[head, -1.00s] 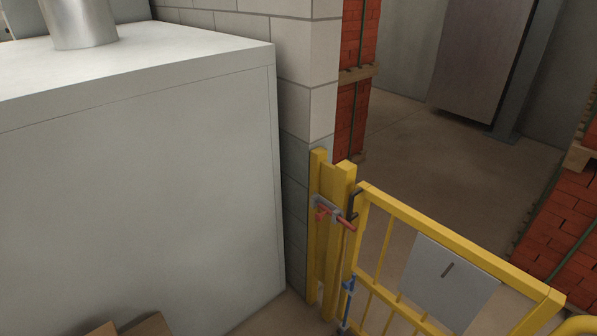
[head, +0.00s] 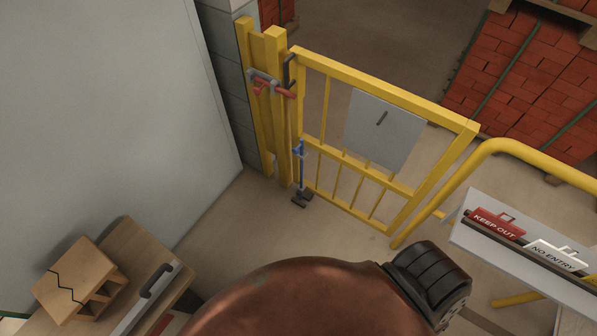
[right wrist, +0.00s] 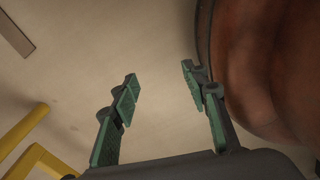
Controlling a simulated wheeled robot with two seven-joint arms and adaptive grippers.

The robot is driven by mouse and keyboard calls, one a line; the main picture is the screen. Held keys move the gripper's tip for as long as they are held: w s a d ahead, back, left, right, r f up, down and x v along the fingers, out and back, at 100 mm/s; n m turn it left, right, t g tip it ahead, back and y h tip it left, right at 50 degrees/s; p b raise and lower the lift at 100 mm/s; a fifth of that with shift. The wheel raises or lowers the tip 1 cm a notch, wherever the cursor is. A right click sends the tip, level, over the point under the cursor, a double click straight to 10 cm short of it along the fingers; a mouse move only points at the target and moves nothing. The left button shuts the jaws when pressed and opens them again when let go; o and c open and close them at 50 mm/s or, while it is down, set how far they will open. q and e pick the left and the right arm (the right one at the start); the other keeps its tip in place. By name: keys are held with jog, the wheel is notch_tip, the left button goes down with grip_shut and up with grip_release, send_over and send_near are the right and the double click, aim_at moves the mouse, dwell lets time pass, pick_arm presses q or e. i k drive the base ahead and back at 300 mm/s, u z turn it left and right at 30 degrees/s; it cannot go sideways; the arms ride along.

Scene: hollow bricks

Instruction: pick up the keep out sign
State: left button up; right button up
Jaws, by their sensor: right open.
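The red keep out sign (head: 494,224) stands on a pale shelf (head: 470,240) at the right of the head view, with white lettering and a handle on top. A white no entry sign (head: 556,256) stands just right of it. My right gripper (right wrist: 160,85) shows in the right wrist view. Its two green-padded fingers are apart, with only floor between them. The keep out sign is not in the right wrist view. My left gripper is not in view.
A yellow rail (head: 530,155) curves by the shelf. A wooden bench (head: 135,260) bears a cracked hollow brick (head: 75,285) at lower left. Red brick stacks (head: 520,80) stand behind. Bare floor lies before the gate.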

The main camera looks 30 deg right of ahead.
aim_at(481, 215)
jog(key=z, duration=2.55)
jog(key=k, duration=0.8)
jog(key=z, duration=0.7)
